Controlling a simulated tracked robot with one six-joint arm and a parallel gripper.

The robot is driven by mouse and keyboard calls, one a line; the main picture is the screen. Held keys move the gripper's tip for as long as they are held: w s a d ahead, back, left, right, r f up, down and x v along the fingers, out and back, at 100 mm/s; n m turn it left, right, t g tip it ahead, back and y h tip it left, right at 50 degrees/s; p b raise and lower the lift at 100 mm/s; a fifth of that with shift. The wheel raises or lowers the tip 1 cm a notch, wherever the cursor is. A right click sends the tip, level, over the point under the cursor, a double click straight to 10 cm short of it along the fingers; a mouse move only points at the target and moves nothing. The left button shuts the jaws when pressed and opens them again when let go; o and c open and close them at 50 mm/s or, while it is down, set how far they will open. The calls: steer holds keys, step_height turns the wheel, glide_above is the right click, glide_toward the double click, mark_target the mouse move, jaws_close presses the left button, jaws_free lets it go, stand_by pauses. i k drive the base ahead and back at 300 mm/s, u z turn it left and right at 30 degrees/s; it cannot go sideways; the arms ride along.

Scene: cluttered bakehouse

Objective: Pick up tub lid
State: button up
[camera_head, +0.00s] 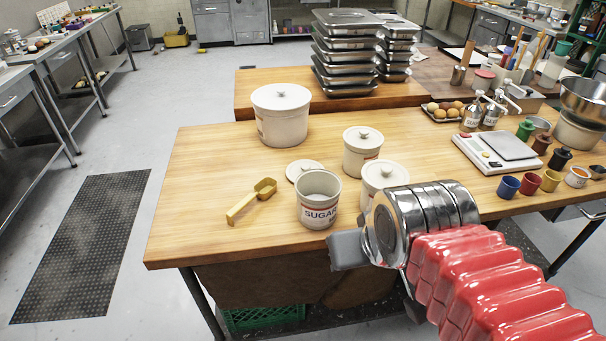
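A round cream lid (301,169) with a small knob lies on the wooden table, just behind the open tub marked SUGAR (319,214).
A yellow scoop (251,203) lies left of the sugar tub. A large lidded tub (281,122) stands behind the lid. Stacked metal pans (347,62) are at the back. A scale (489,160) and several coloured cups are to the right. The table's left part is clear.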

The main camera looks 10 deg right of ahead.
mark_target(295, 168)
steer(key=u, duration=0.1)
steer(key=i, duration=0.35)
steer(key=u, duration=1.5)
